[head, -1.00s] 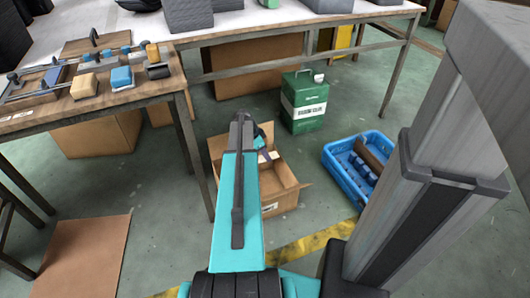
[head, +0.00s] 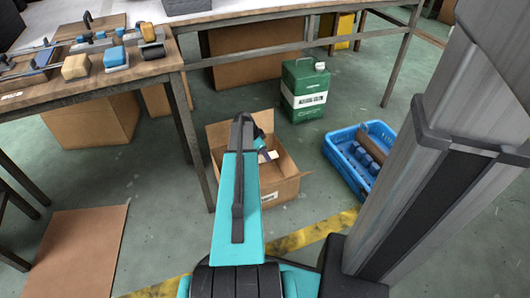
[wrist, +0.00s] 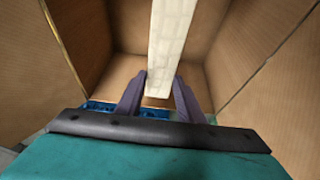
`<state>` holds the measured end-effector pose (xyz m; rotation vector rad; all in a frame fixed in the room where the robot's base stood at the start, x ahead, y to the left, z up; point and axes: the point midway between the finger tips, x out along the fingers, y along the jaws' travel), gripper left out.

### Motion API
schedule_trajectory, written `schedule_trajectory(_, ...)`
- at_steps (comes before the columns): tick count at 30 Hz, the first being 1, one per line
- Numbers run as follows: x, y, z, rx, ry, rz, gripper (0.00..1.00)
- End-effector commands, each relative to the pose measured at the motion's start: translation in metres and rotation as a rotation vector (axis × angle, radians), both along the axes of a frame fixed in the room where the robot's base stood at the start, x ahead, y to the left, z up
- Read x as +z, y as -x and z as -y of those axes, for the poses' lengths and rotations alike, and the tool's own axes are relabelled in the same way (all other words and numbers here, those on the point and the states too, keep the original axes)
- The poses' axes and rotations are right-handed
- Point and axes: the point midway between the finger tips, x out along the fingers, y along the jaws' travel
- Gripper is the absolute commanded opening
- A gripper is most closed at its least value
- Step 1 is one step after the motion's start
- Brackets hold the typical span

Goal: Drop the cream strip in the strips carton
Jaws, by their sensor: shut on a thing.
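The cream strip (wrist: 172,40) is long and pale and runs from the top of the wrist view down between my fingertips. My gripper (wrist: 160,90) is shut on its near end. The strips carton (head: 282,188) is an open brown cardboard box on the floor; its walls (wrist: 262,50) stand on both sides in the wrist view. In the head view my arm covers part of the carton, and my gripper (head: 264,146) is over its opening. I cannot tell whether the strip touches the carton's floor.
A blue crate (head: 340,166) with several dark blue things stands right of the carton. A green canister (head: 305,92) stands behind. A wooden table (head: 120,85) with blocks is at the left. A flat brown sheet (head: 75,250) lies on the floor at the lower left.

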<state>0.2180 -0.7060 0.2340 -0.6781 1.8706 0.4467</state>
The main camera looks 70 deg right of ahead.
Motion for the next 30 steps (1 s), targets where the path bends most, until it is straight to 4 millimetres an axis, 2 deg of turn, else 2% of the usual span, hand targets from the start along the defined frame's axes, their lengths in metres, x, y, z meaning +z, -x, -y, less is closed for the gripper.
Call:
schedule_trajectory(3, -0.011, 0.000, 0.000, 0.000, 0.000, 0.000, 0.13)
schedule_trajectory(9, -0.019, 0.000, 0.000, 0.000, 0.000, 0.000, 0.13)
schedule_trajectory(21, -0.021, 0.000, 0.000, 0.000, 0.000, 0.000, 0.13)
schedule_trajectory(22, -0.021, 0.000, 0.000, 0.000, 0.000, 0.000, 0.36)
schedule_trajectory(25, -0.021, 0.000, 0.000, 0.000, 0.000, 0.000, 0.53)
schedule_trajectory(26, -0.021, 0.000, 0.000, 0.000, 0.000, 0.000, 0.56)
schedule_trajectory(30, -0.021, 0.000, 0.000, 0.000, 0.000, 0.000, 0.56)
